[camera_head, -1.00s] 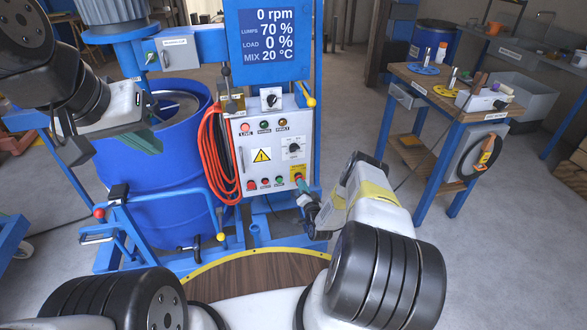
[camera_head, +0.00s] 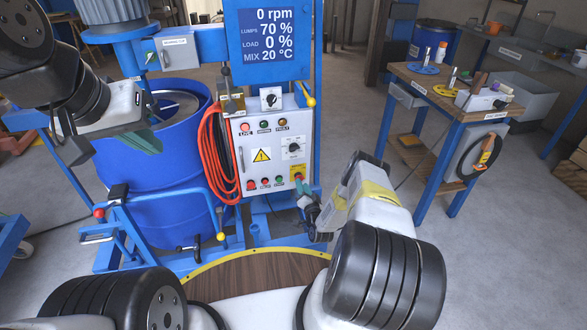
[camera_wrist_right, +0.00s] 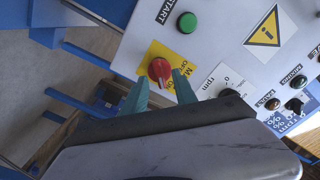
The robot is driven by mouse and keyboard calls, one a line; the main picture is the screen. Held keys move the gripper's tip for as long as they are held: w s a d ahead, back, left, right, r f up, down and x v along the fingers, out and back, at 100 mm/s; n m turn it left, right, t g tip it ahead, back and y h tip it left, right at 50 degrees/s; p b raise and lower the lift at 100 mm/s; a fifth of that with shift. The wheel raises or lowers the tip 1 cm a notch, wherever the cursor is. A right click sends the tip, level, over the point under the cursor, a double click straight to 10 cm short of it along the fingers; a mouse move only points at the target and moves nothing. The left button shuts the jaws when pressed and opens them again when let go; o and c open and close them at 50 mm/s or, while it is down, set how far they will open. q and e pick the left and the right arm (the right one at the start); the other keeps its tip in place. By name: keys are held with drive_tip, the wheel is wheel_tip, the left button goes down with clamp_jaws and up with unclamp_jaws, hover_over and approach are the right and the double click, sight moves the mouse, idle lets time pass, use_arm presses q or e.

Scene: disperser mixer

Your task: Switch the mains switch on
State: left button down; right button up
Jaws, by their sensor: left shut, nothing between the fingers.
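The mains switch is a red knob on a yellow plate low on the right of the control cabinet. In the right wrist view the red knob (camera_wrist_right: 160,70) is in clear sight. In the head view the plate (camera_head: 297,172) shows just above my right gripper (camera_head: 302,193). That gripper's two teal fingers (camera_wrist_right: 160,90) are apart, one at each side of the knob's lower edge, with nothing held. Whether they touch it I cannot tell. My left gripper (camera_head: 145,142) is shut and empty, in front of the blue drum at the left.
The cabinet (camera_head: 268,155) carries lamps, buttons and a speed dial; its LIVE lamp (camera_head: 244,128) looks reddish. An orange cable coil (camera_head: 215,155) hangs on its left. The display (camera_head: 268,35) reads 0 rpm. A blue drum (camera_head: 160,185) stands left; a workbench (camera_head: 450,95) stands right.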

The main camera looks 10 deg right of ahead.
drive_tip(key=s, duration=0.7)
drive_tip(key=shift+d, duration=0.15)
